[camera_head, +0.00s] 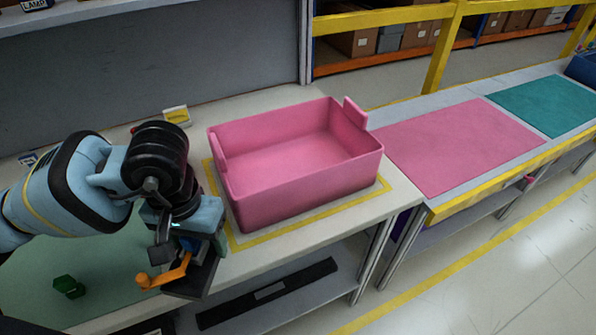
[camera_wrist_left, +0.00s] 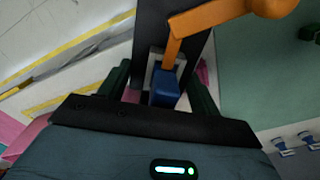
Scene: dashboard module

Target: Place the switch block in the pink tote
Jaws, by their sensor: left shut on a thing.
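The pink tote (camera_head: 300,190) stands on the white table inside a yellow-taped outline, and its visible inside is empty. My left gripper (camera_head: 192,245) is left of the tote, in front of its near-left corner. It is shut on the switch block (camera_head: 200,275), a dark piece with an orange lever (camera_head: 165,275). In the left wrist view the fingers (camera_wrist_left: 160,88) flank the blue part (camera_wrist_left: 165,91) of the block, with the dark plate (camera_wrist_left: 168,22) and the orange lever (camera_wrist_left: 215,18) beyond. My right gripper is not in view.
A small green block (camera_head: 68,287) lies on the green mat (camera_head: 25,290) at lower left. A yellow-and-white card (camera_head: 177,115) stands behind my arm. A pink mat (camera_head: 460,145) and a teal mat (camera_head: 550,103) lie on the bench at right. A shelf (camera_head: 280,297) sits below the table edge.

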